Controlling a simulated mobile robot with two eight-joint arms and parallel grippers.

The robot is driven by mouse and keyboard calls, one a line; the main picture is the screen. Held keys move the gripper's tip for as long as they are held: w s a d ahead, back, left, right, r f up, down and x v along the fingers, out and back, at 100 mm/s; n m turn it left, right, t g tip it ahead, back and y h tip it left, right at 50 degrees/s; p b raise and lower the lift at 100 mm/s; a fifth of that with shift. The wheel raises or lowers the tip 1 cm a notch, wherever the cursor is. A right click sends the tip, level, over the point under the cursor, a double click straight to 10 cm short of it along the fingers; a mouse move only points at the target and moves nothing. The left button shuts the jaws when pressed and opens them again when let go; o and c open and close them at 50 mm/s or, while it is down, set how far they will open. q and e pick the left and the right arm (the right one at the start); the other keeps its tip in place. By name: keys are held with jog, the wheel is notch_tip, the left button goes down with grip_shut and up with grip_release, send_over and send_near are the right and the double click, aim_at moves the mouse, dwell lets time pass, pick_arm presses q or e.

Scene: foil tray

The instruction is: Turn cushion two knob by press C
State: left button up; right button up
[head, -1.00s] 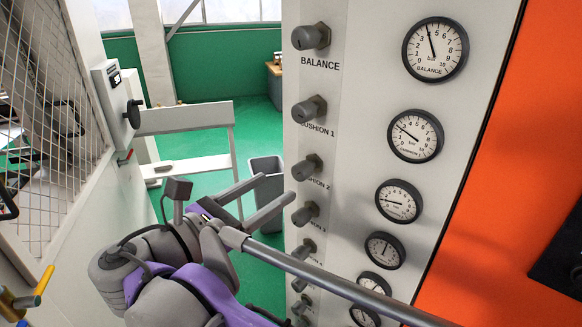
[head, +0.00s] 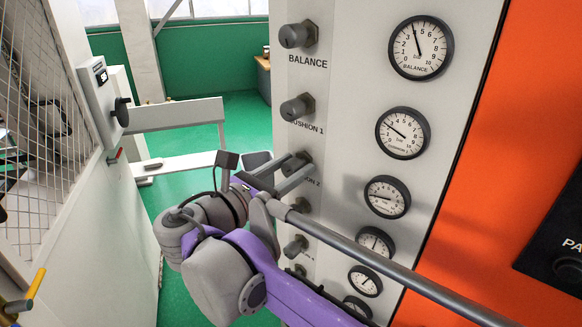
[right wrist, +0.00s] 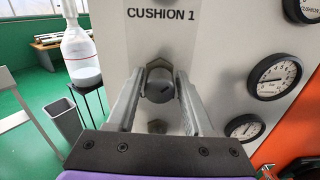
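The cushion two knob (head: 303,160) is a grey knob on the pale press panel (head: 345,120), below the CUSHION 1 knob (head: 297,108). In the head view my right gripper (head: 291,169) reaches it from the left and partly hides it and its label. In the right wrist view the knob (right wrist: 160,88) sits between the two fingers of my right gripper (right wrist: 160,77). A small gap shows on each side, so the fingers look open around it. The matching gauge (head: 387,196) is to its right. My left gripper is out of view.
The BALANCE knob (head: 296,36) is at the top of the column; more knobs (head: 295,246) lie below. Several gauges line the panel's right side. A mesh guard (head: 40,130) stands at left. A grey bin (right wrist: 63,120) shows in the right wrist view.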

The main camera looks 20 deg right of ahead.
grip_shut()
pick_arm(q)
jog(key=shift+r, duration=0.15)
pick_arm(e)
jog(key=m+p, duration=0.2)
jog(key=m, duration=0.3)
jog(key=shift+r+p, duration=0.1)
jog(key=shift+p, duration=0.25)
pick_arm(q)
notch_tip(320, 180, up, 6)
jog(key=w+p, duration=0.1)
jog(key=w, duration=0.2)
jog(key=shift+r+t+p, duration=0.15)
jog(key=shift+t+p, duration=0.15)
jog(key=shift+p, duration=0.1)
pick_arm(e)
jog(key=m, duration=0.4)
jog(key=shift+m, duration=0.3)
jog(key=shift+f, duration=0.2)
jog(key=shift+o, duration=2)
grip_release()
